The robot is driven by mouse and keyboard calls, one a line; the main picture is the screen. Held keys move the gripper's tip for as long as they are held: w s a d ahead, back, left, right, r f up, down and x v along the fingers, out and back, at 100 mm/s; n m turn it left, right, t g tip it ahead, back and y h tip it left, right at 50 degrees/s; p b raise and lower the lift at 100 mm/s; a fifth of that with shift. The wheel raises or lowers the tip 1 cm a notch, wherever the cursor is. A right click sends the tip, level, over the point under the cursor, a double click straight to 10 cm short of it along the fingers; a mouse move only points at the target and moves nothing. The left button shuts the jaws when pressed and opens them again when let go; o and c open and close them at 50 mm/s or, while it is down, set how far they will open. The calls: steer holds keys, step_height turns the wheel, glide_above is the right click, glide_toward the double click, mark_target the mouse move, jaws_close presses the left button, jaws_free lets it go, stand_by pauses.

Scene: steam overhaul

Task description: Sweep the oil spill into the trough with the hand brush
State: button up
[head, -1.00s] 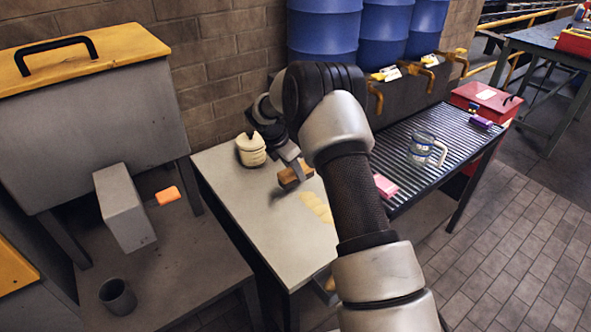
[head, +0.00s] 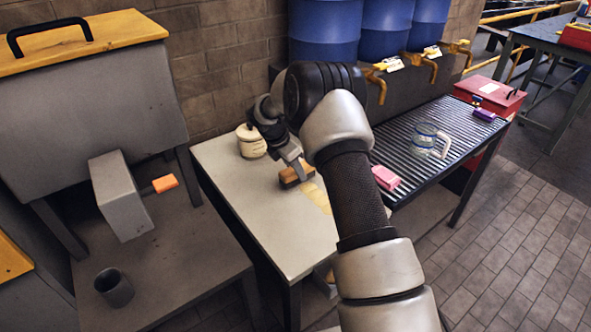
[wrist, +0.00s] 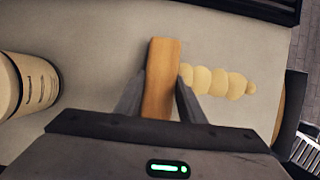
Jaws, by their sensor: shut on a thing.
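The hand brush (head: 296,175) is a wooden block low over the grey table (head: 235,200). In the wrist view my gripper (wrist: 158,100) has its fingers on both sides of the brush (wrist: 161,75) and is shut on it. The oil spill is a row of yellowish patches (head: 316,196), directly right of the brush in the wrist view (wrist: 220,82). My arm hides part of it in the head view. I cannot tell whether the bristles touch the table. I cannot make out the trough for certain.
A cream pot (head: 250,141) stands left of my gripper. A slatted rack (head: 455,125) on the right bears a pink block (head: 385,178), a glass mug (head: 428,141) and a purple block (head: 483,115). Blue drums (head: 388,30) with yellow taps stand behind. An orange block (head: 165,184) lies left.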

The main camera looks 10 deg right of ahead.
steer(key=shift+f, duration=0.6)
stand_by(0.3)
